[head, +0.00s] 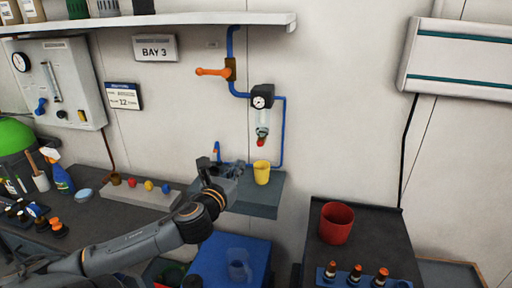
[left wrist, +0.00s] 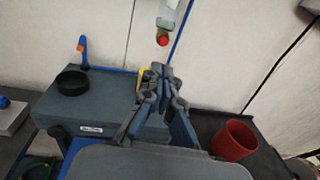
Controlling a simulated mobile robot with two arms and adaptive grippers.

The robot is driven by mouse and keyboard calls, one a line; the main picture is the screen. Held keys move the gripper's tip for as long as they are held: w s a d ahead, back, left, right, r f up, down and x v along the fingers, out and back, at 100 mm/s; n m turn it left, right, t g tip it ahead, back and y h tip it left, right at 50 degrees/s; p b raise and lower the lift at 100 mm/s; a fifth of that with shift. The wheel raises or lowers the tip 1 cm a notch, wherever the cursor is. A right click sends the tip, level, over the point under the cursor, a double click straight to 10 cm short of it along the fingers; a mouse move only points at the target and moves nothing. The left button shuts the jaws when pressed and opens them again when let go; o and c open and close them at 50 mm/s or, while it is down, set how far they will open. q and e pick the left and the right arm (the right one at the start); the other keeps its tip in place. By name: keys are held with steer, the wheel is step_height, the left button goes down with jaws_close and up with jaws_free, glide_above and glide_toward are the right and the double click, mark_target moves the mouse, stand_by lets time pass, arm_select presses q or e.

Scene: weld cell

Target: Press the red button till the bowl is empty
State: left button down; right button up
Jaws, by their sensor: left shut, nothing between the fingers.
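The clear bowl (head: 262,122) hangs under a black regulator with a round gauge on the wall. The red button (head: 261,142) is at its lower end; it also shows in the left wrist view (left wrist: 162,39). The fluid level in the bowl is too small to tell. A yellow cup (head: 262,173) stands on the small grey shelf below the button; my fingers mostly hide it in the left wrist view. My left gripper (head: 238,168) is shut and empty, left of the cup and lower than the button, apart from the button. My right gripper is out of view.
Blue piping with an orange lever (head: 212,72) runs beside the regulator. A black ring-shaped dish (left wrist: 72,83) sits on the grey shelf (head: 255,207). A red pot (head: 336,223) stands on the dark bench at right. A strip with coloured knobs (head: 112,192) lies left.

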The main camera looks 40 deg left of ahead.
arm_select(q)
steer(key=shift+w+d+f+n+y+b, duration=0.15)
steer(key=shift+d+f+n+y, duration=0.5)
steer(key=shift+d+y, duration=0.4)
steer(key=shift+w+d+f+n+y+b, duration=0.15)
steer(key=shift+d+f+n+y, duration=0.3)
steer(key=shift+d+f+y, duration=0.45)
steer(key=shift+d+r, duration=0.1)
steer(key=p, duration=0.4)
glide_toward(260, 145)
steer(key=x, duration=0.7)
